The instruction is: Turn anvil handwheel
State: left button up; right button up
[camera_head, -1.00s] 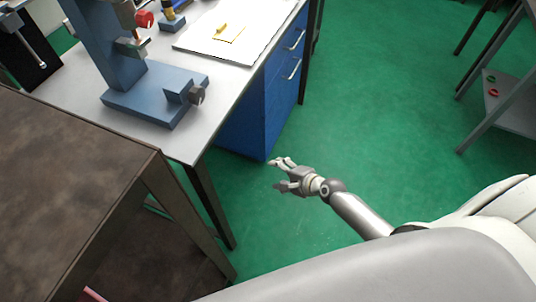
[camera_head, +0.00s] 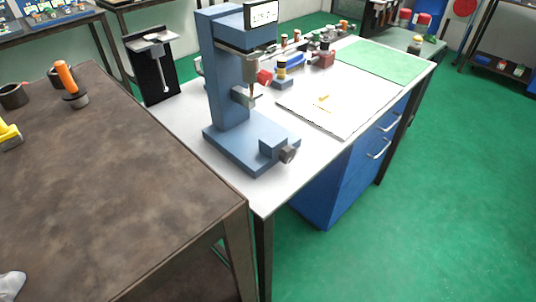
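A blue bench machine (camera_head: 228,85) with a tall column, a heavy base and a small display stands on the white workbench (camera_head: 188,122). A dark grey round knob (camera_head: 288,155) sticks out from a block at the front right of its base; it looks like the anvil handwheel. A red part (camera_head: 264,77) shows beside the machine's head, above a small metal platform. A pale shape (camera_head: 11,286), apparently part of my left gripper, shows at the bottom left corner, well apart from the machine; its fingers cannot be made out. My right gripper is out of view.
A brown table (camera_head: 120,190) fills the left front, with an orange-handled tool (camera_head: 68,80) and a yellow object (camera_head: 9,133). A white board (camera_head: 325,105) and green mat (camera_head: 385,62) lie right of the machine. Green floor (camera_head: 430,200) is clear at right.

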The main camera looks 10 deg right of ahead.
aim_at(286, 154)
jog(key=u, duration=0.45)
jog(key=l+u, duration=0.15)
jog(key=u, duration=0.3)
jog(key=l+u, duration=0.1)
jog(key=u, duration=0.35)
jog(key=l+u, duration=0.1)
jog(key=u, duration=0.35)
jog(key=k+l+u, duration=0.1)
jog(key=l+u, duration=0.3)
jog(key=k+l+u, duration=0.2)
jog(key=l+u, duration=0.2)
jog(key=k+l+u, duration=0.2)
jog(key=l+u, duration=0.2)
jog(key=k+l+u, duration=0.4)
jog(key=i+j, duration=0.05)
jog(key=i, duration=0.05)
